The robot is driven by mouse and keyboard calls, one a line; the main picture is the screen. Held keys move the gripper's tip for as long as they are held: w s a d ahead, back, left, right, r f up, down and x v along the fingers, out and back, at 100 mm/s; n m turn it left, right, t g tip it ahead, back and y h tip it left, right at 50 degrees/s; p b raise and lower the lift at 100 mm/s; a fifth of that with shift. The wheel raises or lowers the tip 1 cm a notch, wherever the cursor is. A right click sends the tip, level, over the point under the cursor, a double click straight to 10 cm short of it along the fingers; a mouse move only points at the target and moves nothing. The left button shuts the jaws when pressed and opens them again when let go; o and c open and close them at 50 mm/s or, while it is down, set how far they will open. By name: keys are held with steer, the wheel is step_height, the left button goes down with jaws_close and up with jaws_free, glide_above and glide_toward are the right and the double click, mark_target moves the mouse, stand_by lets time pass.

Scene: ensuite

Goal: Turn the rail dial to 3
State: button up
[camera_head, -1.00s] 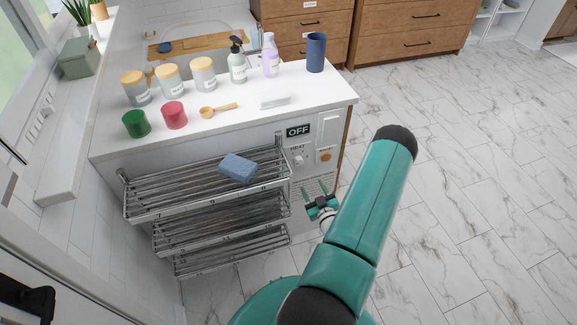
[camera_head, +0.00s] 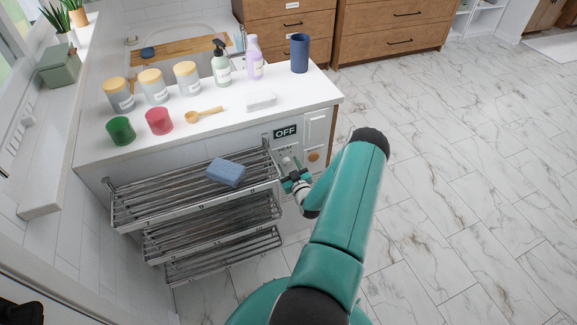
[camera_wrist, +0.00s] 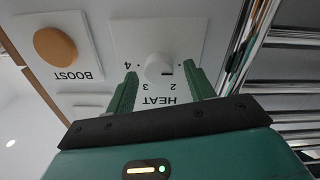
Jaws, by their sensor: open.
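The rail dial (camera_wrist: 158,67) is a white round knob on a white plate marked HEAT, upside down in the wrist view. The numbers 4, 3 and 2 show around it; a small dark mark sits on its lower right edge. Which number it points to is unclear. My gripper (camera_wrist: 161,72) is open, with one green finger on each side of the dial; whether either touches it I cannot tell. In the head view, my gripper (camera_head: 287,166) is at the front panel below the OFF display (camera_head: 285,132), and largely covers the dial.
The orange BOOST button (camera_wrist: 55,46) is beside the dial plate. The chrome rail rack (camera_head: 150,200), with a blue sponge (camera_head: 226,173) on top, stands left of my gripper. Jars and bottles stand on the white counter (camera_head: 220,112). The floor at right is clear.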

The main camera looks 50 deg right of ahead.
steer(key=shift+w+d, duration=0.15)
steer(key=shift+w, duration=0.05)
steer(key=shift+c, duration=0.2)
steer(key=c, duration=0.9)
steer(key=shift+c, duration=0.2)
